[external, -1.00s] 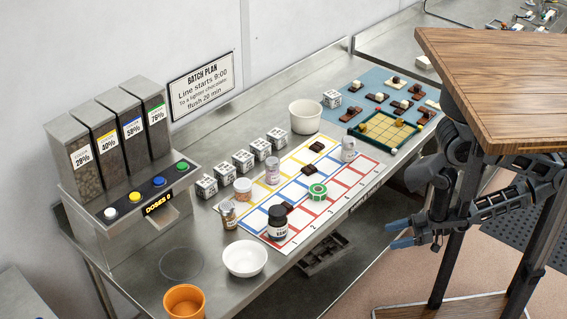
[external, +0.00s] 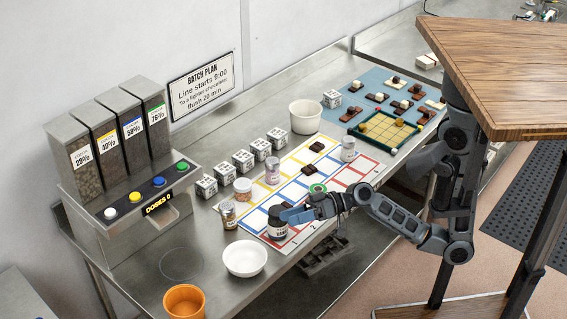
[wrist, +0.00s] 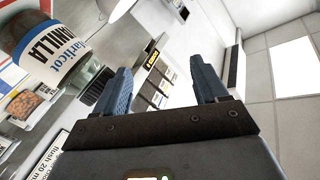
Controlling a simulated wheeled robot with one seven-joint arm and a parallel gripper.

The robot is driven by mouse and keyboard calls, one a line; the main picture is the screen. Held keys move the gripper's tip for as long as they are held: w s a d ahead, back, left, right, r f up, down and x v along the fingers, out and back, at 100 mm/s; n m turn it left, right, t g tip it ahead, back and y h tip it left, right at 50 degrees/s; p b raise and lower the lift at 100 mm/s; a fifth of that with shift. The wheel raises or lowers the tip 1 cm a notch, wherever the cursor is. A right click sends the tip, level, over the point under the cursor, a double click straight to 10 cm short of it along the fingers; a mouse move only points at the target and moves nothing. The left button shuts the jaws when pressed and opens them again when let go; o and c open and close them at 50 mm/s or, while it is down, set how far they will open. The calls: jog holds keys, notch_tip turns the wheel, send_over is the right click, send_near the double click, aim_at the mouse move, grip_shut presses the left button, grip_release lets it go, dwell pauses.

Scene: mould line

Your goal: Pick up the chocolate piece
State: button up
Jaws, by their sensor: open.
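Dark chocolate pieces lie on the coloured grid sheet in the external view: one (external: 316,147) toward the back and one (external: 308,170) in the middle. Another, near the dark bottle, is mostly hidden by the bottle and my gripper. My gripper (external: 298,214) is over the sheet's front part, beside the dark bottle (external: 278,226). In the wrist view my gripper (wrist: 163,88) is open, with nothing between its blue fingers. No chocolate piece on the sheet can be made out there.
In the wrist view a vanilla bottle (wrist: 55,50) is close on the left. A green round item (external: 317,187) lies beside my wrist. A white bowl (external: 245,258) and an orange cup (external: 184,302) stand at the front. The grid sheet (external: 365,165) has bare cells on the right.

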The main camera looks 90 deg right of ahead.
jog(key=w+d+r+n+g+y+p, duration=0.1)
jog(key=w+d+r+n+g+y, duration=0.1)
jog(key=w+d+r+n, duration=0.4)
jog(key=n+g+h+b, duration=0.2)
jog(key=n+g+h, duration=0.25)
jog(key=g, duration=0.65)
send_near(285, 205)
jog(key=a, duration=0.1)
jog(key=shift+n, duration=0.45)
jog(key=shift+w+d+p+x, duration=0.15)
jog(key=shift+p+x, duration=0.15)
jog(key=shift+x, duration=1.75)
jog(key=shift+w+d+p+x, duration=0.15)
jog(key=shift+p+x, duration=0.1)
jog(key=shift+x, duration=1.75)
jog(key=shift+a+r, duration=0.1)
jog(key=shift+c, duration=0.4)
jog(key=c, duration=1.1)
